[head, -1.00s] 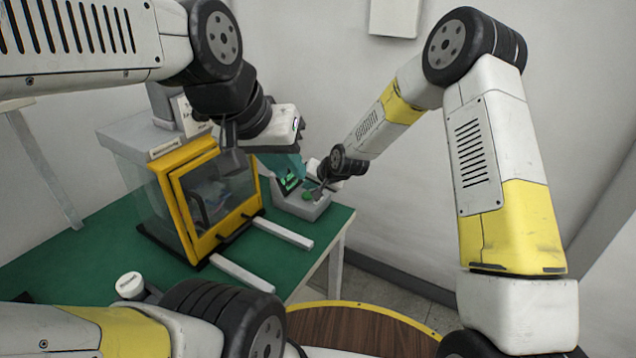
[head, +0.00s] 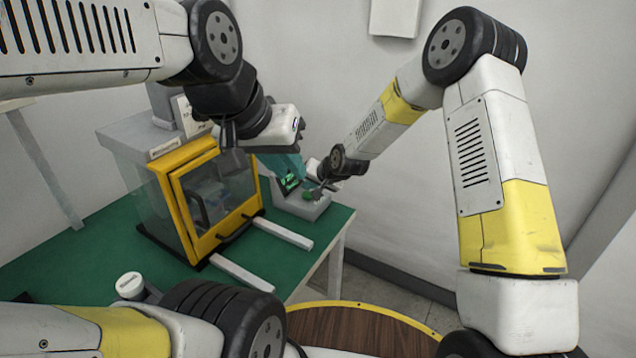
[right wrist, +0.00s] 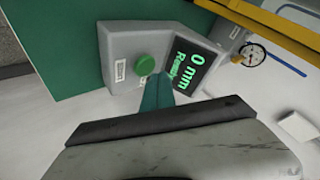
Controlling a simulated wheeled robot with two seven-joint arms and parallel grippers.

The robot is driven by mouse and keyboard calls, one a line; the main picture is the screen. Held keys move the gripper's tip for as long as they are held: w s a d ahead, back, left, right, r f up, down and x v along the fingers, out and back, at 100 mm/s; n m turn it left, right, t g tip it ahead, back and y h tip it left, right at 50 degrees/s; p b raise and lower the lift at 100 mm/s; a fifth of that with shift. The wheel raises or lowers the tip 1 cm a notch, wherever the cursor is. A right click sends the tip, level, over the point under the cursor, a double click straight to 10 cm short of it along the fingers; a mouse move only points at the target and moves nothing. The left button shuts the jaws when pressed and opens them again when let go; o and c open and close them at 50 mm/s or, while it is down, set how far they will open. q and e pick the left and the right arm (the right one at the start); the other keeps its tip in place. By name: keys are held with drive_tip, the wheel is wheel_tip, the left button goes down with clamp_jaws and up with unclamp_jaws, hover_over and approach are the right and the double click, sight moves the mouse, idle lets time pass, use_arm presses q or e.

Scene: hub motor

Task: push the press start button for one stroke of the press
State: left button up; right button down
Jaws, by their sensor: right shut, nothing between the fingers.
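The press start button (right wrist: 146,65) is a round green knob on a grey control box (right wrist: 118,44) in the right wrist view. The box also shows in the head view (head: 312,211), with the button (head: 308,196) partly behind my right gripper. The display (right wrist: 191,67) beside the button reads "0 mm Ready". My right gripper (right wrist: 157,82) is shut and empty, its teal fingertips right by the button; I cannot tell whether they touch it. My left gripper (head: 292,165) hangs in front of the press's right side in the head view; its jaw opening is unclear.
The press (head: 190,240) has a yellow-framed clear door and stands on a green-topped table (head: 85,255). Two pale rails (head: 240,274) run forward from it. A round dial gauge (right wrist: 252,54) is near the display. A wooden round top with a yellow rim (head: 365,325) is in front.

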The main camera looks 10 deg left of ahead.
drive_tip(key=shift+f, duration=0.1)
idle(0.3)
drive_tip(key=shift+f, duration=0.3)
drive_tip(key=shift+f, duration=0.5)
idle(0.6)
idle(0.4)
drive_tip(key=shift+r, duration=0.9)
